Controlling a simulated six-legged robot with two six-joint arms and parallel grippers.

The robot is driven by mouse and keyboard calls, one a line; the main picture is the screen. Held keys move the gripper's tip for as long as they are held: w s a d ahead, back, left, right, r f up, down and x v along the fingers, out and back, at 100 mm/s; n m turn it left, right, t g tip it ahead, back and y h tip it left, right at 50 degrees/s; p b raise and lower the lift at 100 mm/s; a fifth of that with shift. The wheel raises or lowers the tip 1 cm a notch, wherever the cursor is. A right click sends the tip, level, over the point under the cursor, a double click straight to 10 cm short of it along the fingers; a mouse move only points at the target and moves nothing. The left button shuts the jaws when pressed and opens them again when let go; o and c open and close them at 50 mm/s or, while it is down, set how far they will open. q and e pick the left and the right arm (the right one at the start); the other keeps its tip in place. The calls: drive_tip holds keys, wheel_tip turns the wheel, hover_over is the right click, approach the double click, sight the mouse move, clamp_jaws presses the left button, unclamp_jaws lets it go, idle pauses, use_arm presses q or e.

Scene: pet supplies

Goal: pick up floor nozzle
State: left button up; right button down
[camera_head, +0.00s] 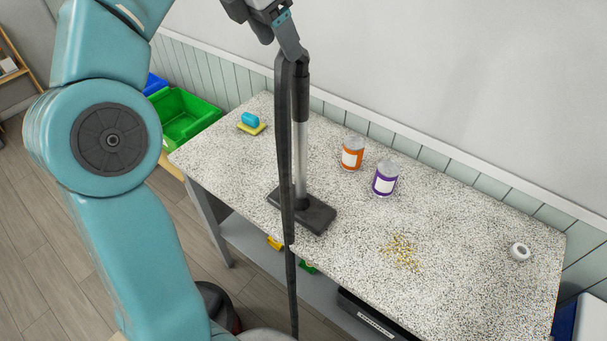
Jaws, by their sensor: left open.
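The floor nozzle (318,214) is a flat dark grey head resting on the speckled tabletop, left of the middle. A silver tube (301,150) with a black upper end rises upright from it. A long dark hose-like strip (284,150) hangs in front of the tube and hides part of it and of the nozzle. My left gripper (291,42) is at the top of the view, open, at the upper end of the tube and strip. I cannot tell whether it touches them. My right gripper is not in view.
An orange-labelled can (352,154) and a purple-labelled can (385,179) stand right of the tube. Spilled kibble (402,252) lies nearer the front. A sponge pair (251,123) sits back left, a small white roll (520,252) far right. A green bin (182,116) stands beyond the left edge.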

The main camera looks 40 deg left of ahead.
sight(294, 77)
use_arm(q)
drive_tip(key=x, duration=0.8)
drive_tip(key=shift+w+a+f+b, duration=0.1)
drive_tip(key=shift+a+f+b, duration=0.1)
drive_tip(key=shift+b, duration=0.1)
drive_tip(key=shift+d+f, duration=0.4)
drive_tip(key=shift+d, duration=0.15)
drive_tip(key=x, duration=0.4)
drive_tip(key=shift+w+a+f+p, duration=0.2)
drive_tip(key=shift+w+f+p, duration=0.1)
drive_tip(key=shift+p, duration=0.05)
drive_tip(key=shift+s+d+r, duration=0.15)
drive_tip(key=shift+s+d, duration=0.1)
drive_tip(key=shift+s, duration=0.15)
drive_tip(key=c, duration=0.3)
drive_tip(key=shift+w+a, duration=0.15)
drive_tip(key=shift+w, duration=0.05)
drive_tip(key=c, duration=0.8)
drive_tip(key=shift+c, duration=0.3)
